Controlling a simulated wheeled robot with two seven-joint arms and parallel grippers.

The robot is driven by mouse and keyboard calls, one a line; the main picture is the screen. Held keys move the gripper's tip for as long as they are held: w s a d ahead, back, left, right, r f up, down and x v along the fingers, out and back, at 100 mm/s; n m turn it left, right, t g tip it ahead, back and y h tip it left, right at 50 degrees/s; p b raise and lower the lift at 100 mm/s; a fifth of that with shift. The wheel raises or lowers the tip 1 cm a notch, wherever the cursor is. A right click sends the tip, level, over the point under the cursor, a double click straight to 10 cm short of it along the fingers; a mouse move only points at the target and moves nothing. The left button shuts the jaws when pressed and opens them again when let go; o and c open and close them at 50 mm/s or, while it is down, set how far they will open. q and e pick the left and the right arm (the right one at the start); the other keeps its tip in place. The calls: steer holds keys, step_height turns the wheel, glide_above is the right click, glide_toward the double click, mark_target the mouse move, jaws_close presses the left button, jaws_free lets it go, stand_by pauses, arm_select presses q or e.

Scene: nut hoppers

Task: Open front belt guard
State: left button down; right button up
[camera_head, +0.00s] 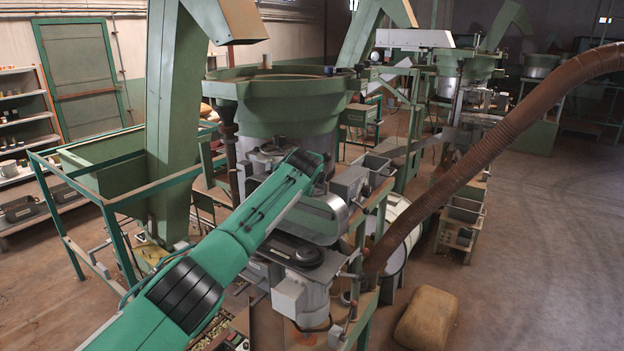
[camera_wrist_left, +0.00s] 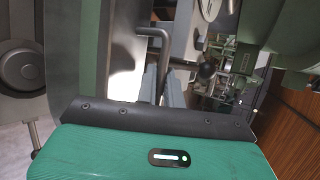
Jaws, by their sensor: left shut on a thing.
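The front belt guard (camera_head: 318,218), a rounded grey-green cover with a metal rim, is on the near side of the hopper machine, partly behind my left arm. My left arm crosses from the lower left; its gripper is hidden in the head view. In the left wrist view, my left gripper (camera_wrist_left: 152,88) is shut on a bent grey bar handle (camera_wrist_left: 161,48) beside a pale grey panel. How the handle joins the guard is not clear. A dark round pulley (camera_wrist_left: 20,70) shows at the left of that view. My right gripper is not in view.
The green bowl hopper (camera_head: 285,105) stands above the guard. A brown ribbed hose (camera_head: 480,155) arches down on the right. A tan sack (camera_head: 427,318) lies on the floor at front right. Open floor extends to the right.

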arm_select(q)
steer(key=shift+f, duration=0.1)
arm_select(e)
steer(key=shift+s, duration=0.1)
arm_select(q)
steer(key=c, duration=1.8)
jaws_free()
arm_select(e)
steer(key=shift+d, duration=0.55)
arm_select(q)
steer(key=shift+s, duration=0.1)
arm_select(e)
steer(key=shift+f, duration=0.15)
